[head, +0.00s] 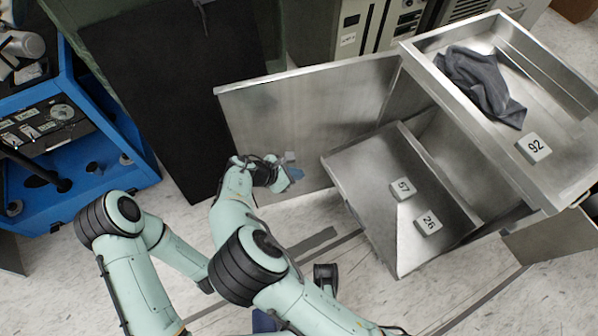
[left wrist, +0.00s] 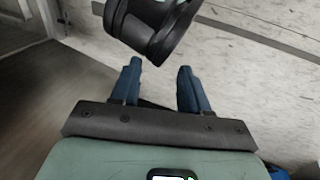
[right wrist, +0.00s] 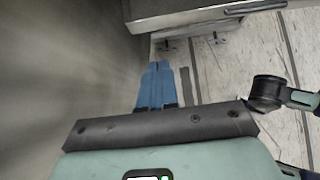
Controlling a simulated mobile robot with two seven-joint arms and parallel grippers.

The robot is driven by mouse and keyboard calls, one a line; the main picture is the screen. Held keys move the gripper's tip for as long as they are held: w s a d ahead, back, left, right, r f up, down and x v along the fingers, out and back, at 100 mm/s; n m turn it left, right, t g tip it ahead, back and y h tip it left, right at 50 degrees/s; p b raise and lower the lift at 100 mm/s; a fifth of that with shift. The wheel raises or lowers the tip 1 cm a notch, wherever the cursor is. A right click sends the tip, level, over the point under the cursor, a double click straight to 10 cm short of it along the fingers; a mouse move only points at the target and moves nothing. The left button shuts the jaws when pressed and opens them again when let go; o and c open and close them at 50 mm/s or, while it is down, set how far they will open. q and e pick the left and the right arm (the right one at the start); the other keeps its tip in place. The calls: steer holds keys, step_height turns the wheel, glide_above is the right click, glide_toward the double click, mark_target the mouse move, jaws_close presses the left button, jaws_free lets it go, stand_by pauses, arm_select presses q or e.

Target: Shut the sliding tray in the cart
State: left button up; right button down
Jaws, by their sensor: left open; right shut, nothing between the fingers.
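The sliding tray (head: 368,215) is a grey metal tray pulled out of the lower part of the cart (head: 450,140). Two small blocks, marked 57 (head: 402,189) and 26 (head: 428,222), lie in it. My right gripper (head: 292,173) is shut and empty, left of the tray and close to the open metal door panel (head: 310,110). In the right wrist view its blue fingers (right wrist: 157,85) are together, with a metal edge ahead, apart from them. My left gripper (left wrist: 158,88) is open and empty in the left wrist view; in the head view I cannot make it out clearly behind my arms.
The cart's top tray (head: 445,85) holds a dark cloth (head: 483,85) and a block marked 92 (head: 534,148). A blue cabinet (head: 100,150) stands at the left and a black panel (head: 170,90) lies behind. Pale floor shows between the arms and the cart.

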mark_target(328, 170)
steer(key=x, duration=0.3)
steer(key=d+r+b+x, duration=0.1)
steer(key=x, duration=0.2)
steer(key=b+x, duration=0.1)
steer(key=x, duration=0.2)
steer(key=shift+w+d+r, duration=0.2)
steer(key=shift+d, duration=0.05)
steer(key=shift+w+d, duration=0.2)
steer(key=shift+d, duration=0.2)
arm_select(q)
steer(key=shift+t+y, duration=0.4)
steer(key=shift+t, duration=0.3)
steer(key=w+f, duration=0.1)
steer(key=w+a+f, duration=0.1)
steer(key=w+a, duration=0.1)
steer(key=w, duration=0.1)
steer(key=shift+f, duration=0.4)
arm_select(e)
steer(key=shift+d, duration=0.1)
